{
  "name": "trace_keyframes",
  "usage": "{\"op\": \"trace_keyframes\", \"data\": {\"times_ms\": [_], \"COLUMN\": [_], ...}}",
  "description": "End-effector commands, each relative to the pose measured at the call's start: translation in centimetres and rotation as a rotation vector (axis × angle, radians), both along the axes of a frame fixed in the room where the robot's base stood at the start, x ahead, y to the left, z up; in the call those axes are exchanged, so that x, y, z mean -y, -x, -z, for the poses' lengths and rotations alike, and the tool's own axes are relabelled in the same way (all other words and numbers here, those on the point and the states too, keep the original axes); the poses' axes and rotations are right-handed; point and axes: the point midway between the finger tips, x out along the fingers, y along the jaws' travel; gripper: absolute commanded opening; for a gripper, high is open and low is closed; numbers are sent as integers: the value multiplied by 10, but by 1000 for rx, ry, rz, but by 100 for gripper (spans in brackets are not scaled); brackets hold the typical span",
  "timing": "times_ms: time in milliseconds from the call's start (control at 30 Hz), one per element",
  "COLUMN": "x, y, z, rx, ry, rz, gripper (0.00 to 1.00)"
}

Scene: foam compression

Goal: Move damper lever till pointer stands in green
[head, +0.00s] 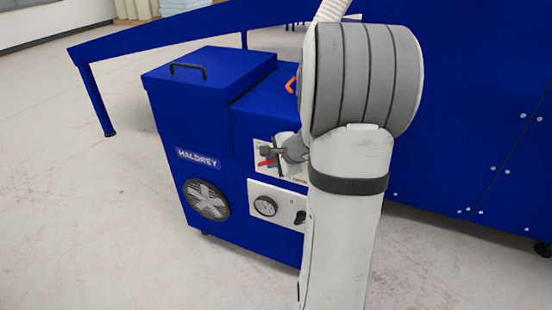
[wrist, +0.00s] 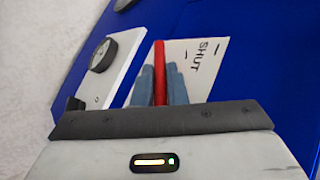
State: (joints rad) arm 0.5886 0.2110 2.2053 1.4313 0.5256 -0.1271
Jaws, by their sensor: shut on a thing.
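The red damper lever (head: 267,162) is on a white plate on the front of the blue HALDREY machine (head: 205,125). In the wrist view, the lever (wrist: 160,62) stands between the two blue-grey fingers of my gripper (wrist: 160,88), which is shut on it. The white plate (wrist: 202,62) beside it bears the word SHUT and short marks. In the head view my gripper (head: 270,156) is at the plate, partly hidden by my arm. A round gauge (head: 265,206) sits on a lower white panel; it also shows in the wrist view (wrist: 104,55). Its pointer and any green band are too small to read.
A black knob (head: 300,217) is right of the gauge. A fan grille (head: 206,200) is at the lower left of the machine. A lidded box with a black handle (head: 189,69) is on top. A large blue panel (head: 475,120) stands at right. Floor at left is clear.

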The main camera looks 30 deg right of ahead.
Motion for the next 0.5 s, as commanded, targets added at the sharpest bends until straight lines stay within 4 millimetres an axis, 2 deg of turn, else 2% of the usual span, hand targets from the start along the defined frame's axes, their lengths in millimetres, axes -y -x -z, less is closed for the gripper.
{"op": "trace_keyframes", "data": {"times_ms": [133,167,200,400,500], "x": [-3,-2,-2,1,2], "y": [-1,-1,-1,1,1], "z": [0,0,0,0,0], "rx": [1,1,1,1,1], "ry": [-5,-4,-5,-3,-3], "rz": [-11,-10,-9,-1,0], "gripper": [0,14,17,33,34]}}
